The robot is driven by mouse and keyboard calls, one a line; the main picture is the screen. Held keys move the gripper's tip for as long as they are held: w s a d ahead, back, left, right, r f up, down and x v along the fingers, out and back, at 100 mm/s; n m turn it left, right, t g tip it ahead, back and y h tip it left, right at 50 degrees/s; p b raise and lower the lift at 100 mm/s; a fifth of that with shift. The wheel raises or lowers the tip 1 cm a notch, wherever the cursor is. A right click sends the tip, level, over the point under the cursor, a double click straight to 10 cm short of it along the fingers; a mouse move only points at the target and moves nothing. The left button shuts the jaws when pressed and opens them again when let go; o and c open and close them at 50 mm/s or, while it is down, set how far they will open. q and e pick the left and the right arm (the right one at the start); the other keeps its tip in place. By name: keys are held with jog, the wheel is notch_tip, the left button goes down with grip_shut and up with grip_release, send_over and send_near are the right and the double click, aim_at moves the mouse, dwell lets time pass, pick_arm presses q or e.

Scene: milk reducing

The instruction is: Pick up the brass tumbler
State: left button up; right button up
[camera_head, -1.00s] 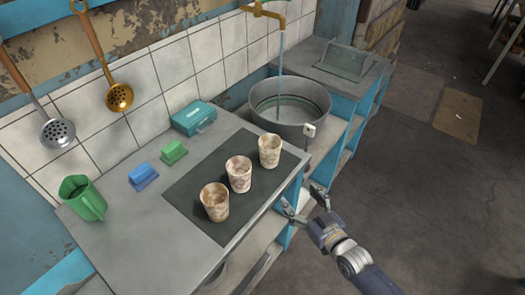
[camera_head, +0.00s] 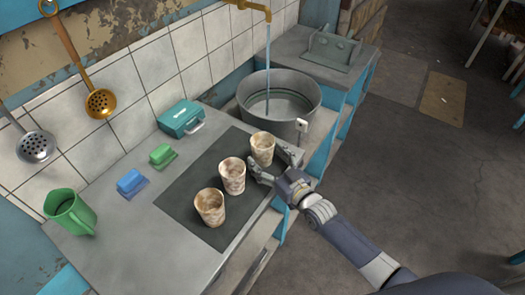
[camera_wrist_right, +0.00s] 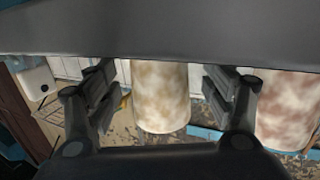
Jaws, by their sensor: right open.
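Three mottled tumblers stand upright in a row on the dark mat: a near one with tan blotches (camera_head: 210,207), a middle pinkish-brown one (camera_head: 232,176) and a far tan-and-cream one (camera_head: 262,148). None looks plainly brass, so I cannot tell for certain which is meant. My right gripper (camera_head: 273,168) is open at the far tumbler, with its fingers to either side of the tumbler's near side. In the right wrist view the far tumbler (camera_wrist_right: 160,95) shows between the open fingers, and the middle one (camera_wrist_right: 290,108) shows beyond the right finger. My left gripper is not in view.
The dark mat (camera_head: 172,195) lies on the grey counter (camera_head: 130,245). A metal basin (camera_head: 309,100) under running water stands just behind the far tumbler. A teal box (camera_head: 180,118), green sponge (camera_head: 162,155), blue sponge (camera_head: 131,183) and green jug (camera_head: 70,211) are left of the mat.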

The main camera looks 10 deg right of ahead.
aim_at(262, 143)
jog(key=shift+x, duration=1.45)
jog(key=shift+f, duration=0.1)
jog(key=shift+c, duration=0.2)
jog(key=c, duration=1.1)
jog(key=shift+c, duration=0.2)
